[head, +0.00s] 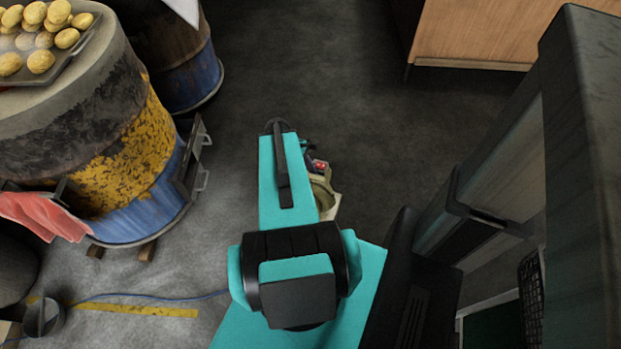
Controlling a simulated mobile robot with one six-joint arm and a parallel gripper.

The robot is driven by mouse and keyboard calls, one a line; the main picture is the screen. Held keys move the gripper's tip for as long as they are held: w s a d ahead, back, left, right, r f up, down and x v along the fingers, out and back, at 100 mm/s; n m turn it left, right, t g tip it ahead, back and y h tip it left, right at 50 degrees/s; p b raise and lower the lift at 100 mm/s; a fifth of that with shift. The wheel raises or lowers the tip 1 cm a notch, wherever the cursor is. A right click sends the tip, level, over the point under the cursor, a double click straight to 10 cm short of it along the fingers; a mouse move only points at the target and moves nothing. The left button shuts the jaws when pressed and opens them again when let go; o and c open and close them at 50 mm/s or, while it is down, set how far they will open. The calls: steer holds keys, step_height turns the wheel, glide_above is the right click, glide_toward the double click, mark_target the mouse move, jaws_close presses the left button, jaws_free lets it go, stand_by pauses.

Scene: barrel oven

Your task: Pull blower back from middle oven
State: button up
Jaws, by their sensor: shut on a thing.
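The blower (325,197) appears as a pale beige body with a small red and dark part, partly hidden behind my teal arm link. My gripper (309,148) is mostly hidden by that link; only a small piece shows beside the dark and red part. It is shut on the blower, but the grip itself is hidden. A barrel oven (125,150), dark above, worn yellow in the middle and blue below, stands at the left. The blower is apart from it, with floor between them. I cannot tell from this view alone whether this is the middle oven.
A tray (62,72) of yellow potatoes sits on the barrel. A metal bracket (190,165) sticks out from its right side. Another barrel (170,50) stands behind. Red cloth (42,214) and a blue cord (150,297) are at left. Open floor (300,70) lies ahead; a wooden cabinet (480,35) is beyond.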

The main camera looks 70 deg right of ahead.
steer(key=shift+s+d+r, duration=0.1)
steer(key=shift+d+r, duration=0.05)
steer(key=shift+d, duration=0.05)
steer(key=shift+d+b, duration=0.45)
steer(key=shift+b, duration=0.2)
steer(key=shift+h, duration=0.3)
steer(key=w+d+b, duration=0.1)
steer(key=d+b, duration=0.2)
steer(key=w+d+b, duration=0.1)
steer(key=d+b, duration=0.2)
steer(key=d, duration=0.1)
steer(key=w+d+b, duration=0.2)
steer(key=d+b, duration=0.1)
steer(key=d, duration=0.1)
steer(key=shift+d+f, duration=0.2)
steer(key=shift+f, duration=0.05)
steer(key=shift+w+d+r+n+b, duration=0.15)
steer(key=shift+w+d+r+b, duration=0.1)
steer(key=shift+d+b, duration=0.35)
steer(key=shift+w+d+r+n+b, duration=0.15)
steer(key=shift+d+r+b, duration=0.15)
steer(key=shift+d, duration=0.45)
steer(key=shift+f, duration=0.25)
